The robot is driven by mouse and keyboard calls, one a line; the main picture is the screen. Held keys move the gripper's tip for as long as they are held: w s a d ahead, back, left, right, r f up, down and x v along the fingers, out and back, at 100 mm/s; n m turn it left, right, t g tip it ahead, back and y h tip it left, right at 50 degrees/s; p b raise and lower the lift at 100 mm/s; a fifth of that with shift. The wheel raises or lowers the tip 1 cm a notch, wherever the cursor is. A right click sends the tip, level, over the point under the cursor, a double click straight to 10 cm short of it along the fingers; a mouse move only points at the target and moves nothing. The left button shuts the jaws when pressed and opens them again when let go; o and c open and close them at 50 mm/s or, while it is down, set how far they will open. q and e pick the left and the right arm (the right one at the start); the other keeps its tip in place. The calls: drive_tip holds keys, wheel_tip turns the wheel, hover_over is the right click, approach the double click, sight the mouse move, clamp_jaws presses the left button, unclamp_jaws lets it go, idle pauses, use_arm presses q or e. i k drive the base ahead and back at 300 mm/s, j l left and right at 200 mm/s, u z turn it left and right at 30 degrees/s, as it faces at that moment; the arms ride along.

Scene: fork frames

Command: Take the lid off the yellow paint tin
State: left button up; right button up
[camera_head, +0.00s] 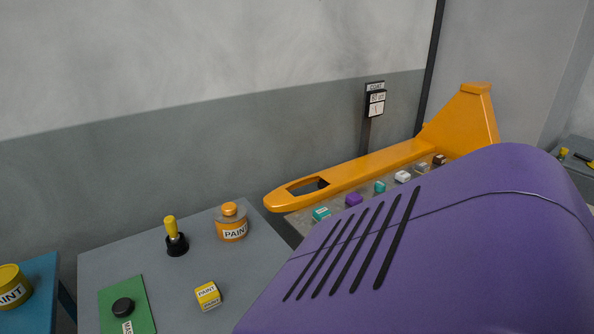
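A round yellow tin (12,288) with a white label ending in "INT" stands at the left edge of the view, cut off by the frame. Its top is yellow; I cannot tell where the lid meets the body. It stands on a blue table (38,275). Neither of my grippers is in view.
A grey table (120,255) holds an orange paint jar (232,230), a yellow-handled tool in a black base (176,240), a yellow paint box (208,296) and a green mat (140,297) with a black disc. A large purple slotted body (450,250) and an orange frame (370,165) fill the right.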

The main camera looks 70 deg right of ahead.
sight(229, 213)
drive_tip(key=z, duration=1.8)
